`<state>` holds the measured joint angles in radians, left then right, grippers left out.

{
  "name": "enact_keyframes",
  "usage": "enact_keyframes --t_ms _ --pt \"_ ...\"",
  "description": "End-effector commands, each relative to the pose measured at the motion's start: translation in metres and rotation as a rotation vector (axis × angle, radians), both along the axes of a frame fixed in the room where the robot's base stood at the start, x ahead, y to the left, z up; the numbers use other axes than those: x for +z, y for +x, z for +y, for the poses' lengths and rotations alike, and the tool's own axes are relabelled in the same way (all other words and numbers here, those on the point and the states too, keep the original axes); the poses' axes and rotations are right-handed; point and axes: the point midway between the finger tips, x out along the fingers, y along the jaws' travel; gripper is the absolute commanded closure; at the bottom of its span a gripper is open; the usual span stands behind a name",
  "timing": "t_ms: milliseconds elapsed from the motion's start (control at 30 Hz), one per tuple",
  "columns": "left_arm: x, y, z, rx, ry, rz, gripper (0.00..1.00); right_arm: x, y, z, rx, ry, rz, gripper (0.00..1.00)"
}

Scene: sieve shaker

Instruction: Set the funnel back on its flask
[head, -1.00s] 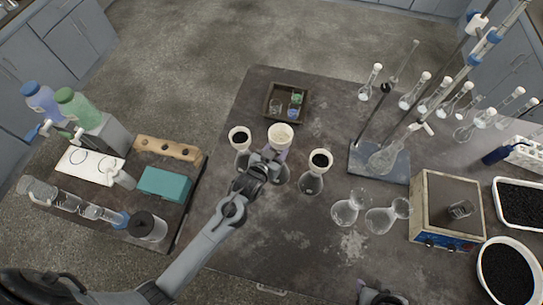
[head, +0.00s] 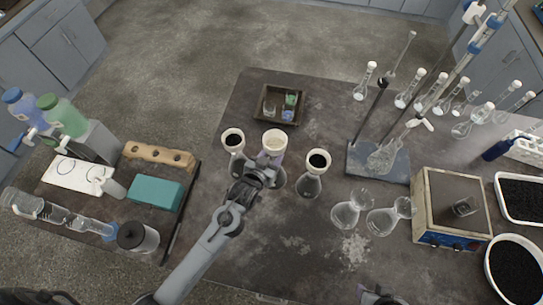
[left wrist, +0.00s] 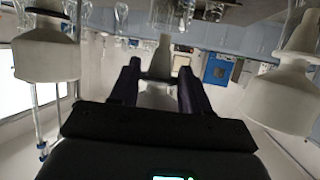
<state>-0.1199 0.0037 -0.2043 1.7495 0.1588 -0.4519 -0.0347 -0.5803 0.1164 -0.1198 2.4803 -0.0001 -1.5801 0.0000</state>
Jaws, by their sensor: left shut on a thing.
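In the head view a cream, empty-looking funnel (head: 274,141) is in the middle of a row of funnels. My left gripper (head: 262,168) is shut on this funnel. A clear flask (head: 279,181) shows below and right of the gripper, partly hidden by it. In the left wrist view, which looks upside down, the funnel's pale stem (left wrist: 163,55) shows between the fingers of my left gripper (left wrist: 160,75). I cannot tell whether the stem is inside the flask neck. My right gripper (head: 380,297) is barely in view at the bottom edge, its jaws unclear.
Filled funnels stand in flasks at left (head: 233,140) and right (head: 318,160), close to the held funnel. A small tray (head: 267,95) lies behind. Two glass vessels (head: 347,213) and a brown box (head: 450,210) are to the right.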

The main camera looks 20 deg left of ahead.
Motion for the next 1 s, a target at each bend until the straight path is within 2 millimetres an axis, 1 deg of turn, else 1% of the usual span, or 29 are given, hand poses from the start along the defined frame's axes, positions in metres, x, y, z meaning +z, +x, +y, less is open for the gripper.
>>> enact_keyframes --t_ms 267,600,1000 --pt "0.0004 0.0001 -0.0001 0.000 0.000 -0.001 0.88 0.0004 0.0002 0.0005 -0.002 0.002 -0.001 0.57" --pt "-0.0011 0.0004 -0.0002 0.000 0.000 0.000 0.88 0.0055 0.0001 -0.0004 0.002 -0.002 0.000 0.57" --pt "-0.0017 0.0004 -0.0001 0.000 0.000 -0.001 0.88 0.0050 0.0001 -0.0019 0.006 -0.008 0.000 0.57"
